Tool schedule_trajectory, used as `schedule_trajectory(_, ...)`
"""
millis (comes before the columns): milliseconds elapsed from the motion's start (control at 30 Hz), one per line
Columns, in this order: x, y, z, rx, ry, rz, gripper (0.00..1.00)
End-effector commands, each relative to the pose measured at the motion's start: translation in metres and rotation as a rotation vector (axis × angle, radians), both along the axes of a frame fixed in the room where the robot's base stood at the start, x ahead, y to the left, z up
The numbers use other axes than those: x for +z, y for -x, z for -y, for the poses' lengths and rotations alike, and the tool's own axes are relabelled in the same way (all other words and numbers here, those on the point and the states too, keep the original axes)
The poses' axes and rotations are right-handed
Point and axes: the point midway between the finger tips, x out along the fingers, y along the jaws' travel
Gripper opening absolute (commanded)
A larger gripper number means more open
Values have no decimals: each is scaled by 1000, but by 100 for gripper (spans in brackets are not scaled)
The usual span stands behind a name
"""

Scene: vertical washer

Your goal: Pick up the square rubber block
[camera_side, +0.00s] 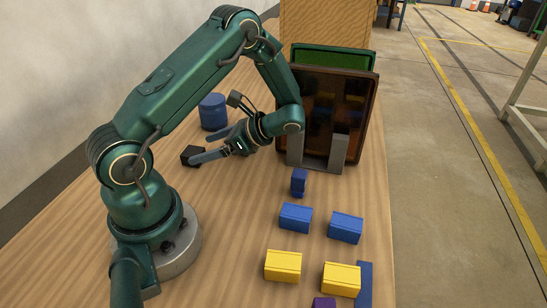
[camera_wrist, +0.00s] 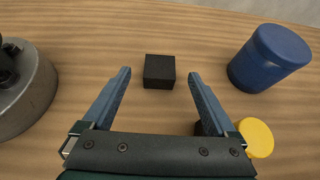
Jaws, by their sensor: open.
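The square rubber block is a small black block (camera_wrist: 159,72) lying on the wooden table. In the wrist view it sits a little beyond the fingertips, midway between the lines of the two fingers, not touching either. In the side view the black block (camera_side: 192,155) lies left of the gripper, its lower right side partly behind a fingertip. My gripper (camera_side: 202,156) is open and empty, low over the table. In the wrist view my gripper (camera_wrist: 158,74) shows its two blue-grey fingers spread wider than the block.
A blue cylinder (camera_side: 213,112) stands behind the block; it is at right in the wrist view (camera_wrist: 269,58). A yellow round piece (camera_wrist: 256,137) lies by the right finger. Blue boxes (camera_side: 296,217) and yellow boxes (camera_side: 283,266) stand in front. A dark tinted panel (camera_side: 311,115) stands on grey supports.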

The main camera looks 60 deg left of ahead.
Motion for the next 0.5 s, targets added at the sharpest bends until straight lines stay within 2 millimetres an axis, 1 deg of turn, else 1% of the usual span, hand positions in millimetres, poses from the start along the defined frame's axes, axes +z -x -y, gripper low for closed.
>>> schedule_trajectory(300, -17, 23, -22, 2, 1, -8, 92)
schedule_trajectory(500, -24, 32, -31, 0, 0, -6, 92)
